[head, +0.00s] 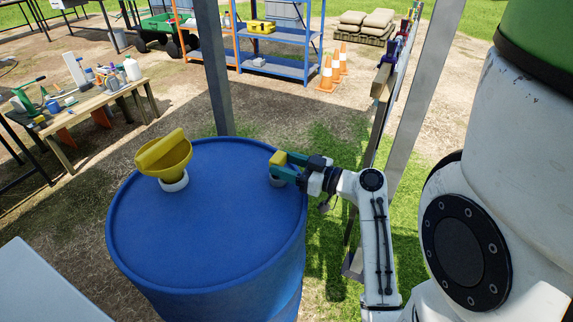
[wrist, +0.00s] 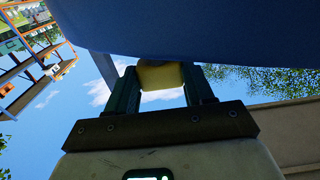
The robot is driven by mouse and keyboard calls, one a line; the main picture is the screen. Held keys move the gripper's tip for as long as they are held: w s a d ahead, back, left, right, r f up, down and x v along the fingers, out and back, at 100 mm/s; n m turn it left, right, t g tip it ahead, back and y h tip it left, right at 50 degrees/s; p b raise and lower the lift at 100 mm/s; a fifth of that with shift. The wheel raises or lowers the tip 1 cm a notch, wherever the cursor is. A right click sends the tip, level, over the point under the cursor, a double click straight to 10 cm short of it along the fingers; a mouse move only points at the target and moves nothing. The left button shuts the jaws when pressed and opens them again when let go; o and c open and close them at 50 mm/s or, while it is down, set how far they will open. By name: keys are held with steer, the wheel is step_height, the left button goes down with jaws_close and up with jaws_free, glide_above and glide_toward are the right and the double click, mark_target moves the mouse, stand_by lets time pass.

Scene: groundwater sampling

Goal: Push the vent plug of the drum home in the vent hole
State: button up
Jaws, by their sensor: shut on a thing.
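In the wrist view, the plug (wrist: 160,75) sits between the two dark fingertips of my gripper (wrist: 161,84). A pale rim (head: 276,182) shows just under the fingers on the drum top. The vent hole itself is hidden, and I cannot tell how deep the plug sits.
A yellow funnel (head: 163,157) stands in a white collar (head: 174,184) on the left of the drum top. Grey posts (head: 213,70) rise behind the drum and to its right. A wooden bench (head: 95,108) with bottles and tools stands at left. The middle of the drum top is clear.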

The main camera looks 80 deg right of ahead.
steer(key=shift+f+b, duration=1.35)
steer(key=shift+b, duration=0.15)
steer(key=o, duration=1.1)
steer(key=v, duration=1)
steer(key=shift+s+b, duration=0.4)
